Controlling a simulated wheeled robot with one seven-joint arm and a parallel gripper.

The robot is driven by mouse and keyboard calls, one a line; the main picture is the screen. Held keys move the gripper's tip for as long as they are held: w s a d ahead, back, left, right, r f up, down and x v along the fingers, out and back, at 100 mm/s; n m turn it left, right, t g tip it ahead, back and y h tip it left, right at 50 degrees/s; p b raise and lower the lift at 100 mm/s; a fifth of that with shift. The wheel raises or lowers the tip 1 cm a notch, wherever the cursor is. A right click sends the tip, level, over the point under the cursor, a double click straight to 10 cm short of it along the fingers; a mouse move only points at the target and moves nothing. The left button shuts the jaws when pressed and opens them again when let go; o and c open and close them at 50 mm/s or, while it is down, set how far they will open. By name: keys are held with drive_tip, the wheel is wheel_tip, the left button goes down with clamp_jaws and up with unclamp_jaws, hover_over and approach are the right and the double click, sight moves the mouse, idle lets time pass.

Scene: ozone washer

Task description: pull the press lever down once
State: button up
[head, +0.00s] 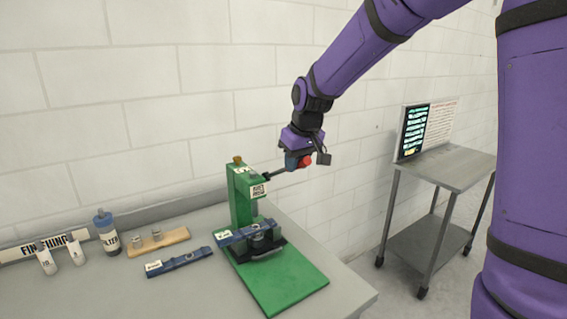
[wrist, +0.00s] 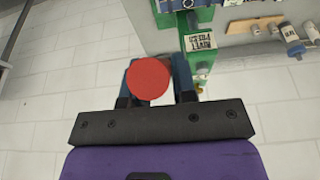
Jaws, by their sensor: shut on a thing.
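The green press (head: 243,205) stands on the bench, with a white label on its head that also shows in the wrist view (wrist: 199,42). Its dark lever (head: 275,174) sticks out to the right from the press head and rises slightly to a red knob (head: 305,161). My gripper (head: 294,160) is at the lever's outer end, shut on the red knob. In the wrist view the round red knob (wrist: 148,79) sits between my two fingers. A blue part (head: 247,233) lies across the black fixture under the press head.
A blue bar (head: 178,262), a wooden block with small metal pieces (head: 158,241), a FILTER bottle (head: 106,232) and two white bottles (head: 61,252) stand left of the press. A grey cart (head: 447,166) with a screen (head: 413,131) is at right.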

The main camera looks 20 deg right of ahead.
drive_tip(key=shift+s+d+f, duration=0.1)
drive_tip(key=shift+s+f, duration=0.4)
drive_tip(key=shift+f, duration=0.5)
drive_tip(key=shift+s+d+f, duration=0.1)
drive_tip(key=shift+s+f, duration=0.15)
drive_tip(key=shift+f, duration=0.3)
drive_tip(key=shift+s+d+f, duration=0.1)
drive_tip(key=shift+s+f, duration=0.15)
drive_tip(key=shift+f, duration=0.3)
drive_tip(key=f, duration=0.2)
drive_tip(key=shift+s+f, duration=0.3)
